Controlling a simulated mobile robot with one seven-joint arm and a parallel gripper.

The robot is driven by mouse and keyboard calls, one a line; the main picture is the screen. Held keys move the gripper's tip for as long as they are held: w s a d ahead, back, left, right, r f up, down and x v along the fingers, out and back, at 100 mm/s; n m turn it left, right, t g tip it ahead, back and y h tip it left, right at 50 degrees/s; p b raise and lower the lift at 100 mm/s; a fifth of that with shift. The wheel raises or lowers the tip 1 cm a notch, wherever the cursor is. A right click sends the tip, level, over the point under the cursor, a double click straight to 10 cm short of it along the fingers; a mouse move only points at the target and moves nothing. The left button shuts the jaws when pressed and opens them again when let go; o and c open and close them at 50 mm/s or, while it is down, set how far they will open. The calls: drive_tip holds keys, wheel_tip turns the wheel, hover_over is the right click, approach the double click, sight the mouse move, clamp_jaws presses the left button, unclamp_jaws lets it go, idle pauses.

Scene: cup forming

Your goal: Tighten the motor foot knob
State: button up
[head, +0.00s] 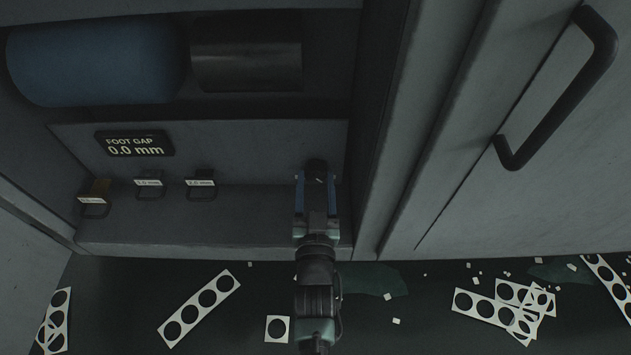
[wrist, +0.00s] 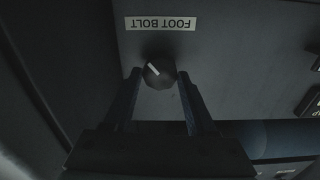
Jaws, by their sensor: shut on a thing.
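The motor foot knob (wrist: 159,72) is a round black knob with a white pointer line, below an upside-down "FOOT BOLT" label (wrist: 161,23) in the wrist view. The pointer slants to the upper left there. In the head view the knob (head: 316,169) is a dark shape on the cabinet's inner panel. My gripper (head: 315,180) reaches it from the front, with one blue-grey finger on each side. In the wrist view my gripper (wrist: 159,80) is shut on the knob. A display (head: 134,144) reads "FOOT GAP 0.0 mm".
Several labelled shim tabs (head: 149,183) sit on the ledge left of my gripper. A blue motor cylinder (head: 95,62) and a dark cylinder (head: 246,52) lie above. A cabinet door with a handle (head: 558,90) stands right. Punched strips (head: 200,306) litter the floor.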

drive_tip(key=shift+m+p, duration=0.3)
drive_tip(key=shift+m, duration=0.1)
drive_tip(key=m+p, duration=0.1)
drive_tip(key=m, duration=0.2)
drive_tip(key=shift+m+p, duration=0.4)
drive_tip(key=m, duration=0.5)
drive_tip(key=shift+d+f, duration=0.1)
drive_tip(key=shift+f, duration=0.05)
drive_tip(key=m, duration=0.5)
drive_tip(key=shift+f+m+b, duration=0.1)
drive_tip(key=shift+m+b, duration=0.2)
drive_tip(key=shift+m, duration=0.1)
drive_tip(key=shift+m+b, duration=0.9)
drive_tip(key=shift+m, duration=1.3)
drive_tip(key=o, duration=1.4)
